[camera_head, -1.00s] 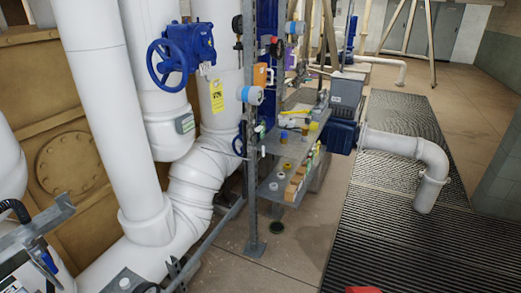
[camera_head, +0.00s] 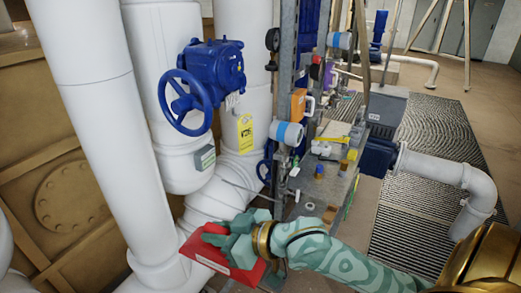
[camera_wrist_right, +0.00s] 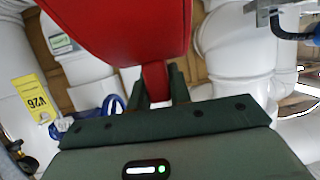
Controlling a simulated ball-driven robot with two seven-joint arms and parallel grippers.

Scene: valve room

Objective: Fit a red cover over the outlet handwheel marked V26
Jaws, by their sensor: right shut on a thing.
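The blue handwheel (camera_head: 184,103) stands upright on a blue gearbox (camera_head: 218,64) in front of a white pipe. A yellow tag (camera_head: 246,133) hangs at its right; the tag reads V26 in the right wrist view (camera_wrist_right: 36,96). The wheel is partly hidden there (camera_wrist_right: 112,104), behind my gripper. My right gripper (camera_head: 232,240) is shut on the red cover (camera_head: 192,252), low in front of the pipes. The cover is below the wheel in the picture and apart from it. The cover (camera_wrist_right: 120,25) fills the top of the right wrist view. My left gripper is not in view.
Thick white pipes (camera_head: 92,120) stand left and behind. A grey upright post (camera_head: 287,75) and a cluttered shelf (camera_head: 330,205) are right of the wheel. An elbow pipe (camera_head: 470,180) lies further right. Open floor grating (camera_head: 425,135) lies behind it.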

